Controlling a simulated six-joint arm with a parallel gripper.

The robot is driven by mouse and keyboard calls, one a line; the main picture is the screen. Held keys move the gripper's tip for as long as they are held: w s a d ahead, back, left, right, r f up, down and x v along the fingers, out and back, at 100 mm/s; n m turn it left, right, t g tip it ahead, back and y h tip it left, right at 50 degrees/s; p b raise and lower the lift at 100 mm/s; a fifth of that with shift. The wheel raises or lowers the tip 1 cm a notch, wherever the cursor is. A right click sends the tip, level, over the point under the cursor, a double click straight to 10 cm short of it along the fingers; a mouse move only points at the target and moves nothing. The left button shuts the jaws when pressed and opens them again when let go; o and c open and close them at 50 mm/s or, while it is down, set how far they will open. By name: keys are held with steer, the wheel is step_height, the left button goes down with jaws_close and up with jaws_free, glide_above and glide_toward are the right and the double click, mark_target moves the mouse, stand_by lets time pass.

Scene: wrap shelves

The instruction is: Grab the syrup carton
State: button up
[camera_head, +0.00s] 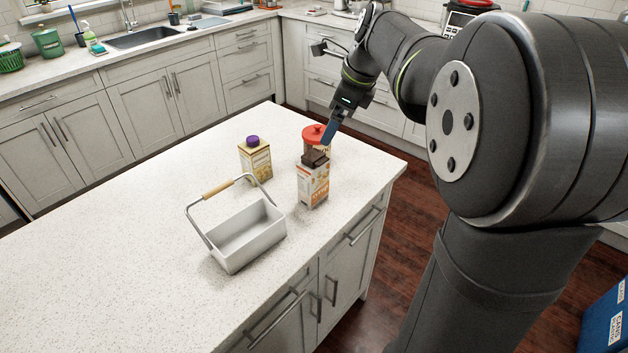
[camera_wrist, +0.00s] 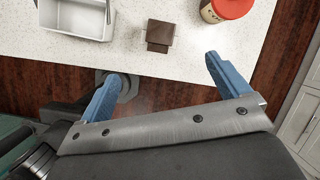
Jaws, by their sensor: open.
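A white and orange carton with a dark brown top (camera_head: 313,187) stands upright near the counter's right edge. Its label is too small to read, so I cannot tell for sure that it is the syrup. In the wrist view its brown top (camera_wrist: 160,34) lies beyond my fingertips, roughly midway between them. A second carton, yellowish with a purple cap (camera_head: 256,162), stands to its left and a little farther back. My gripper (camera_head: 328,137) is above and behind the brown-topped carton. Its two blue fingers (camera_wrist: 162,68) are spread wide with nothing between them.
A jar with a red lid (camera_head: 315,134) stands close behind the brown-topped carton; its lid also shows in the wrist view (camera_wrist: 233,8). A grey basket with a raised wooden handle (camera_head: 226,258) stands to the left. The counter's left part (camera_head: 110,260) is clear.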

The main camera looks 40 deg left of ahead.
mark_target(313, 156)
steer(key=a+f+m, duration=0.1)
steer(key=f, duration=0.2)
steer(key=a+f+m, duration=0.2)
steer(key=f, duration=0.2)
steer(key=s+a+f+m, duration=0.1)
steer(key=f+m, duration=0.1)
steer(key=f, duration=0.1)
steer(key=shift+a+f+t, duration=0.15)
steer(key=shift+a+t, duration=0.15)
steer(key=shift+a, duration=0.1)
steer(key=shift+d+x, duration=0.1)
steer(key=shift+x, duration=1.3)
steer(key=shift+d+x, duration=0.15)
steer(key=shift+x, duration=1.2)
steer(key=shift+w, duration=0.2)
steer(key=c, duration=1.4)
steer(key=shift+c, duration=0.4)
